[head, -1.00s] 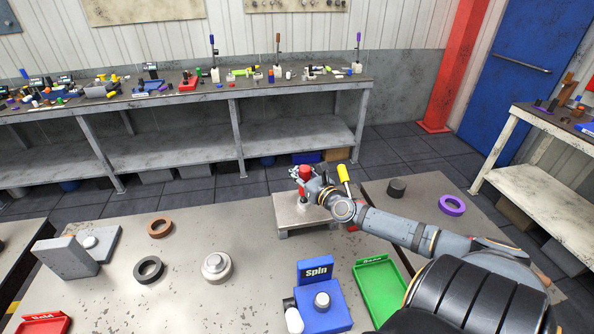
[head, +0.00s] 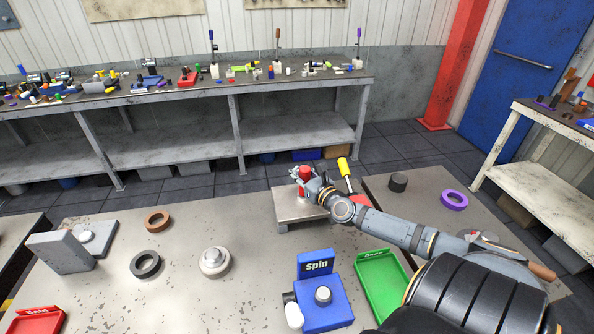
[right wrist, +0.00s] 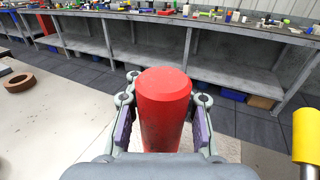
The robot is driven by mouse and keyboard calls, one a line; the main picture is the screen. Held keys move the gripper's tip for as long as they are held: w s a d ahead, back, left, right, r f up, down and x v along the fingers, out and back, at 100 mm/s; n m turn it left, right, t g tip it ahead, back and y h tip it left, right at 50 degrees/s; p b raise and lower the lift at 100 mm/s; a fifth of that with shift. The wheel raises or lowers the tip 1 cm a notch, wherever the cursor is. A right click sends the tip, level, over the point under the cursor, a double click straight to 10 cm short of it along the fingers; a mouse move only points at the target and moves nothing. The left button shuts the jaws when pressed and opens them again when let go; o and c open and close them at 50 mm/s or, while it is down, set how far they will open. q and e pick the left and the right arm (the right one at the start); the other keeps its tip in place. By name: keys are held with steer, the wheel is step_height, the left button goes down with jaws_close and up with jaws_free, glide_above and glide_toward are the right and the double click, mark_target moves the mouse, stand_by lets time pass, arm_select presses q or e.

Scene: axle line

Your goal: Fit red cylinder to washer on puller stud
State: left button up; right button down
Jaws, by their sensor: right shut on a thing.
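The red cylinder (head: 304,178) is upright in my right gripper (head: 303,174), above the grey metal block (head: 290,212) near the far edge of the table. In the right wrist view the red cylinder (right wrist: 165,105) stands between the two fingers, whose pads are at its sides. Its lower end, the washer and the puller stud are hidden or too small to make out, so I cannot tell whether the cylinder touches anything below. My left gripper is not in view.
A yellow-handled tool (head: 344,168) stands just right of the block. A blue "Spin" unit (head: 322,305), a green tray (head: 382,287) and a red tray (head: 38,321) are nearer. Black (head: 145,264) and brown (head: 157,222) rings lie left.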

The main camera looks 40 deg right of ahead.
steer(key=shift+f+b, duration=0.35)
steer(key=shift+f, duration=0.1)
steer(key=c, duration=0.9)
jaws_free()
